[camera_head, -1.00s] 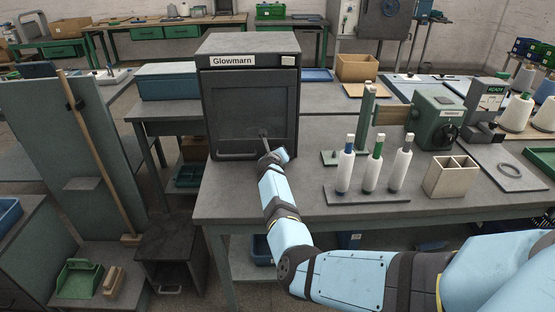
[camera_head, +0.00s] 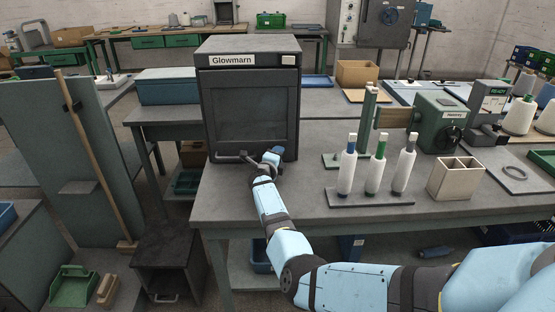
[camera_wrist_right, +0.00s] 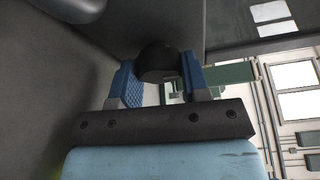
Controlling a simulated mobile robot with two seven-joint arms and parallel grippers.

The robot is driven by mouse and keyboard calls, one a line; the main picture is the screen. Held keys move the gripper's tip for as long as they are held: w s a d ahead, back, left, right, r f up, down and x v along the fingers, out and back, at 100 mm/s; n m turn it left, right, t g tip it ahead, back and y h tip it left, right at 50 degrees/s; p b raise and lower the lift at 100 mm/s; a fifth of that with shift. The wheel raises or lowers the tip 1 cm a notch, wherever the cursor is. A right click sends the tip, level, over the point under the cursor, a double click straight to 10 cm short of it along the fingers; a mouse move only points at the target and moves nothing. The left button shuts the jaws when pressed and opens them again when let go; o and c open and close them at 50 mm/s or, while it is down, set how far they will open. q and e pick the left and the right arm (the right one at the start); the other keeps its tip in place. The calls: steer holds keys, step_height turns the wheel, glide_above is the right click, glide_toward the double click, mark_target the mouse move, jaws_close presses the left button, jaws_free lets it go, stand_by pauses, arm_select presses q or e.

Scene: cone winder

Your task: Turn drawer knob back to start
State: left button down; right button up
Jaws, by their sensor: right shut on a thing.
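The dark grey cabinet marked Glowmarn (camera_head: 250,62) stands on the workbench with its front panel closed. A horizontal bar handle (camera_head: 226,158) runs along its lower front. My right gripper (camera_head: 246,156) is at the lower front of the cabinet, by the right end of the bar. In the right wrist view my right gripper (camera_wrist_right: 160,82) has its two blue pads shut on a dark rounded knob (camera_wrist_right: 158,62). The head view does not show this knob clearly, since the gripper covers it. My left gripper is not in view.
Right of my arm, a rack (camera_head: 370,198) holds three bobbins. An open divided box (camera_head: 455,178) and a green winder unit (camera_head: 440,122) stand farther right. A blue-grey case (camera_head: 167,88) is left of the cabinet. Bare bench (camera_head: 310,185) lies between cabinet and rack.

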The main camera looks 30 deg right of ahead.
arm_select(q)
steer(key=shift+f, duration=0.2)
arm_select(e)
steer(key=shift+r+n, duration=0.1)
steer(key=shift+n, duration=0.3)
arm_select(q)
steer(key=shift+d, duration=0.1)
arm_select(e)
steer(key=shift+d+h, duration=0.1)
steer(key=shift+h, duration=0.2)
steer(key=o, duration=0.9)
